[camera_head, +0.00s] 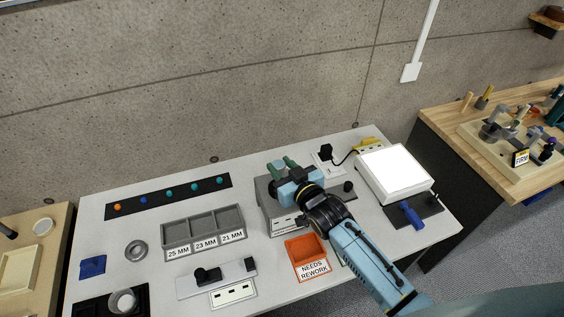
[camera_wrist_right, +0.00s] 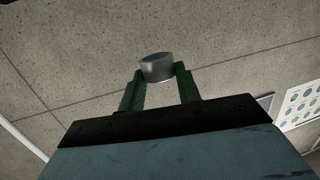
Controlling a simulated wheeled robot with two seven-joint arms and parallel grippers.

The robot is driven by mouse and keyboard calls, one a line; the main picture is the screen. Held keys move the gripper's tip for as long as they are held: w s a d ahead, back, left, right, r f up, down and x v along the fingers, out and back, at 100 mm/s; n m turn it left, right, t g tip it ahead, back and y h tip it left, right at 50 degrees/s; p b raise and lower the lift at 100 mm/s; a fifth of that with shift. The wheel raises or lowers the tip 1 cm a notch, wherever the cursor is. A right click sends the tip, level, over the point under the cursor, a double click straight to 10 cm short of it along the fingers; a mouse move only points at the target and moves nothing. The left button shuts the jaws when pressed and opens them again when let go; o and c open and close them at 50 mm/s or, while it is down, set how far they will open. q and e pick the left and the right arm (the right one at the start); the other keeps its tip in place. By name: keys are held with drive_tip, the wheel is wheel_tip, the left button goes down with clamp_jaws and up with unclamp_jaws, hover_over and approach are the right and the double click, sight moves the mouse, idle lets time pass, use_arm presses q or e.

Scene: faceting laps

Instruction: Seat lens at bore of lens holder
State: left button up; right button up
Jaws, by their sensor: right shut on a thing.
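My right gripper (camera_head: 284,165), with green fingers, is raised over the back middle of the white table. In the right wrist view the right gripper (camera_wrist_right: 160,82) is shut on a short grey cylinder (camera_wrist_right: 157,67), held at the fingertips. It looks like the lens, but I cannot be sure. In the head view the fingers and arm mostly hide it. Below the gripper stands a grey box-like fixture (camera_head: 267,205), partly covered by my arm; whether it is the lens holder and where its bore lies I cannot tell. My left gripper is not in view.
A labelled three-compartment tray (camera_head: 203,231), an orange rework bin (camera_head: 303,250) and a grey ring (camera_head: 136,250) are on the table (camera_head: 140,220). A black strip with coloured balls (camera_head: 169,195) lies behind. A bright light panel (camera_head: 396,172) and blue-handled tool (camera_head: 411,213) are right.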

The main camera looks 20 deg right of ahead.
idle(0.3)
drive_tip(key=shift+s+p, duration=0.1)
drive_tip(key=shift+p, duration=0.25)
wheel_tip(320, 180, down, 6)
drive_tip(key=b, duration=0.4)
drive_tip(key=shift+r+b, duration=0.1)
drive_tip(key=shift+b, duration=0.2)
drive_tip(key=shift+p, duration=0.55)
idle(1.1)
drive_tip(key=shift+f+b, duration=0.9)
drive_tip(key=shift+f, duration=0.25)
drive_tip(key=o, duration=1.1)
drive_tip(key=shift+c, duration=0.2)
